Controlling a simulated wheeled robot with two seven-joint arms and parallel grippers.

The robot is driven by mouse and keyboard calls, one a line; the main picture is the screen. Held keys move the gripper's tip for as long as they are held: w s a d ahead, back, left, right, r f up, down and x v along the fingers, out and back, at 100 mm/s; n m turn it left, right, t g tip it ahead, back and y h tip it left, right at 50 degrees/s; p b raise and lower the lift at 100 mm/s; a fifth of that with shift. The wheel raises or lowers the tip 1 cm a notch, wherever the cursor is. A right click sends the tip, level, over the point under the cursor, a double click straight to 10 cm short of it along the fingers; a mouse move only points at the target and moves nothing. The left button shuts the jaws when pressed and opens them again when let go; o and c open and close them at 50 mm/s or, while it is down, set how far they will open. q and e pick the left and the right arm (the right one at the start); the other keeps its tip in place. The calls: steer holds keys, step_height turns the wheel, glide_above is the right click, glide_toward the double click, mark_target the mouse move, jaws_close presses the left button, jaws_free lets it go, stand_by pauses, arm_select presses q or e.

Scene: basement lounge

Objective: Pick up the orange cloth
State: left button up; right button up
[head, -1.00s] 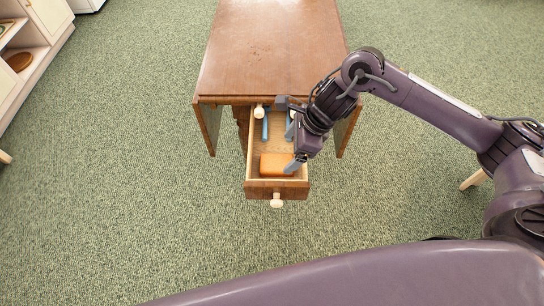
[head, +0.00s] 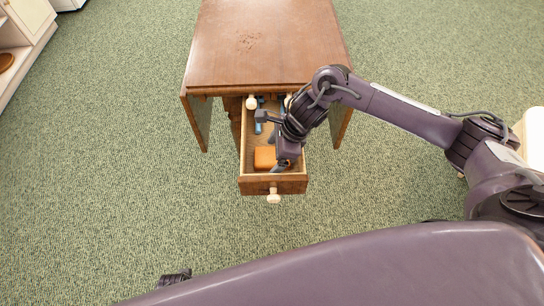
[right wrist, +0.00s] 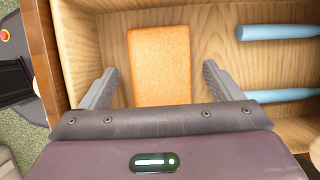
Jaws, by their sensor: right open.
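The orange cloth (head: 264,157) looks like a flat rectangular block and lies at the front end of the open drawer (head: 255,187). In the right wrist view the cloth (right wrist: 160,62) lies on the wooden drawer floor between the two finger lines, with a gap on each side. My right gripper (head: 277,154) is open and reaches down into the drawer over the cloth, hiding its right part in the head view. In the right wrist view my right gripper (right wrist: 160,88) has its grey fingers spread and nothing held.
Light blue handled items (right wrist: 278,32) lie in the drawer, further back than the cloth. The brown wooden table (head: 265,45) stands behind the pulled-out drawer. A cream round knob (head: 273,196) sticks out of the drawer front. Green carpet around is clear.

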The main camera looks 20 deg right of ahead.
mark_target(274, 155)
arm_select(q)
steer(key=shift+f+b, duration=0.5)
steer(key=shift+f, duration=0.05)
arm_select(e)
steer(key=shift+f, duration=0.35)
steer(key=shift+c, duration=0.2)
steer(key=c, duration=1)
arm_select(q)
steer(key=shift+r, duration=0.2)
arm_select(e)
steer(key=shift+r, duration=0.1)
